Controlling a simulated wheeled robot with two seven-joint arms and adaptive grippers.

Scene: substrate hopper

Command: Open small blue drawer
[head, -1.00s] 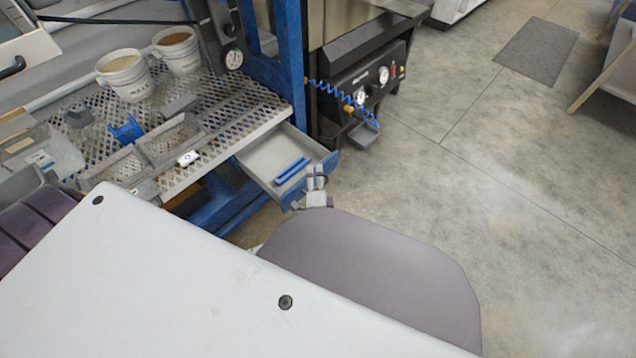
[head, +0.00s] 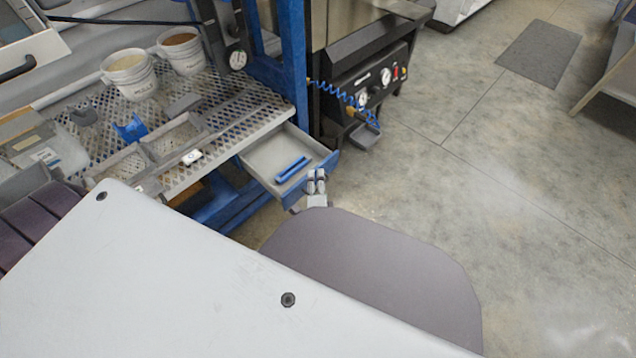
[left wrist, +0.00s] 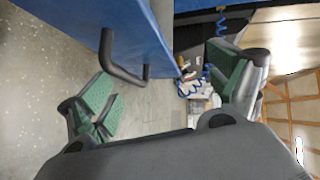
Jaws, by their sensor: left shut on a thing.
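The small drawer (head: 262,163) is pulled out from under the perforated bench top in the head view. It has grey inner walls and a blue front (head: 328,165), and a blue bar-shaped piece (head: 292,170) lies inside. My left gripper (head: 316,176) is at the drawer's front. In the left wrist view, the dark bar handle (left wrist: 122,62) on the blue front lies between the green-padded fingers of my left gripper (left wrist: 170,88). My right gripper is not in view.
Two buckets (head: 130,76), grey bins (head: 176,140) and a blue holder (head: 131,128) stand on the bench (head: 225,130). A black machine with gauges (head: 375,85) stands right of the blue frame. The floor (head: 480,180) to the right is clear.

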